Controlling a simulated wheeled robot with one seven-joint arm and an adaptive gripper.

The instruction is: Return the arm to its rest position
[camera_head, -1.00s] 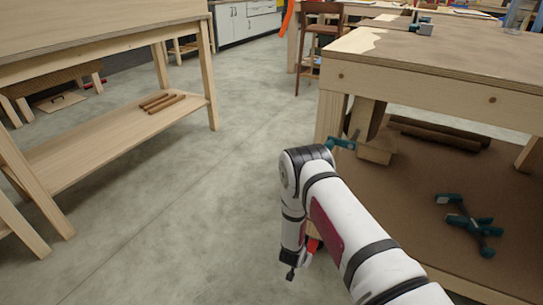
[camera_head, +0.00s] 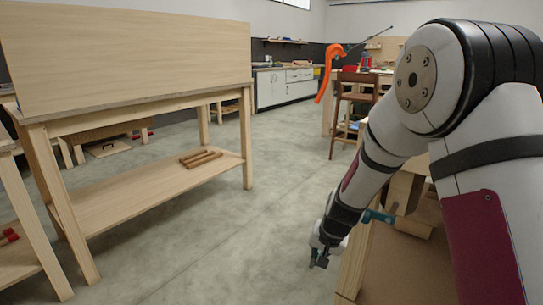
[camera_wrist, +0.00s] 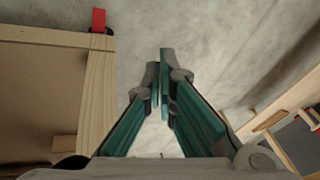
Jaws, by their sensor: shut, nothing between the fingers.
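My gripper (camera_head: 319,260) hangs at the lower end of my arm in the head view, beside the near left corner of the right workbench. In the wrist view my gripper (camera_wrist: 161,85) points at the grey concrete floor, and its two teal fingers meet at the tips. It is shut with nothing between the fingers. My arm is bent, with the elbow high at the right of the head view. It hides most of the right workbench (camera_head: 398,275).
A workbench (camera_head: 125,50) with a low shelf (camera_head: 150,190) stands at the left; several wooden rods (camera_head: 200,158) lie on the shelf. A teal clamp (camera_head: 378,215) sits on the right bench. A stool (camera_head: 352,105) and cabinets (camera_head: 284,88) stand farther back. The floor between the benches is clear.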

